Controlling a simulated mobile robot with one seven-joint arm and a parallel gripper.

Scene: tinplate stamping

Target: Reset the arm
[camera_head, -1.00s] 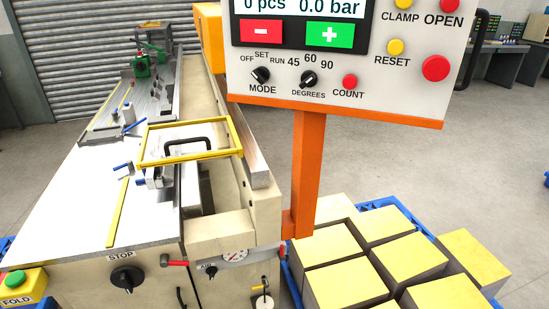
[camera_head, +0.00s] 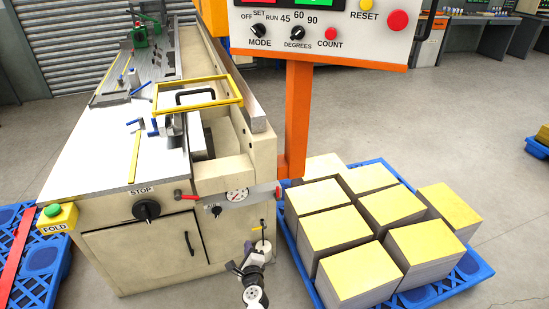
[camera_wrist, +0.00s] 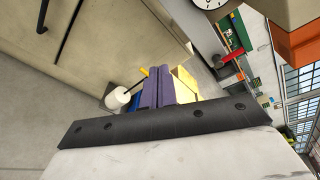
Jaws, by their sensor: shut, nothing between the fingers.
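My gripper (camera_head: 248,252) is low at the bottom middle of the head view, in front of the bending machine's cabinet. In the wrist view its two purple-grey fingers (camera_wrist: 158,88) are together with nothing between them. A white cylinder on a black rod (camera_wrist: 118,97) shows just beside the fingers in the wrist view. I cannot tell whether they touch. It also shows right by the gripper in the head view (camera_head: 263,247).
The machine (camera_head: 150,255) stands at left with a STOP knob (camera_head: 146,209), a dial (camera_head: 237,195) and a red-tipped lever (camera_head: 186,195). Yellow-topped stacks (camera_head: 360,270) fill a blue pallet (camera_head: 464,275) at right. A control panel (camera_head: 330,40) stands on an orange post. Open floor lies further right.

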